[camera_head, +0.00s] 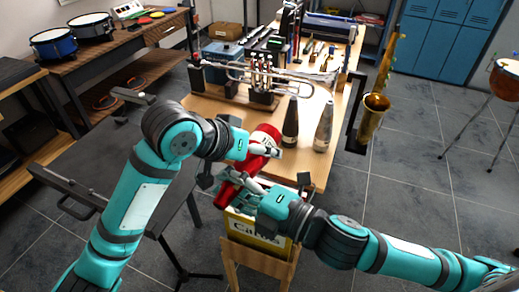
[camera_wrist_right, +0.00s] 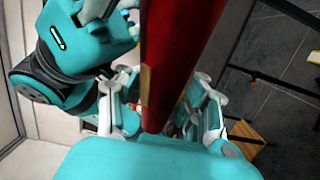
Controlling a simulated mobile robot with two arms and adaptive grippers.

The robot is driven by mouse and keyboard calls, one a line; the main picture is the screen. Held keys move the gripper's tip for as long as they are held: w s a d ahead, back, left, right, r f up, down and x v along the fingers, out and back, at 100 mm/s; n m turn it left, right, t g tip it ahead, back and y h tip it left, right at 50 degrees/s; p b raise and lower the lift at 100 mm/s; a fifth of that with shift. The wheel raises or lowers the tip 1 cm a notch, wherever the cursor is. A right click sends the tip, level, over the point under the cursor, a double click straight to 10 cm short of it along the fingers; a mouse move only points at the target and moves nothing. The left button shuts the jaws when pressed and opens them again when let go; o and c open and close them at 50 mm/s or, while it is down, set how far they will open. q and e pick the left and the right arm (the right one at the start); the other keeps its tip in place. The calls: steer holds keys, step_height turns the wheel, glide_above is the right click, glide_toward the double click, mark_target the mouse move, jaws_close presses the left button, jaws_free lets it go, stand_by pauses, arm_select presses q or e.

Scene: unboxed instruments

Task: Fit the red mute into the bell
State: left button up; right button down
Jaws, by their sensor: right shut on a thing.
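The red mute (camera_head: 228,192) shows red at its lower left and again at its upper end (camera_head: 263,137), with my grippers over its middle. My right gripper (camera_head: 250,187) is shut on it; in the right wrist view the red body (camera_wrist_right: 180,50) rises between the fingers. My left gripper (camera_head: 272,152) is at the upper part of the mute; whether its fingers are closed on it is unclear. A silver trumpet (camera_head: 262,80) lies level on black stands on the wooden table, behind both grippers. Its bell is hard to make out.
A black cone (camera_head: 290,124) and a grey cone (camera_head: 324,127) stand upright on the table (camera_head: 210,107). A gold saxophone (camera_head: 374,105) hangs at its right edge. A yellow box (camera_head: 258,234) sits below my right gripper. A dark flat stand (camera_head: 110,160) is at left.

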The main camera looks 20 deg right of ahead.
steer(key=c, duration=0.7)
jaws_free()
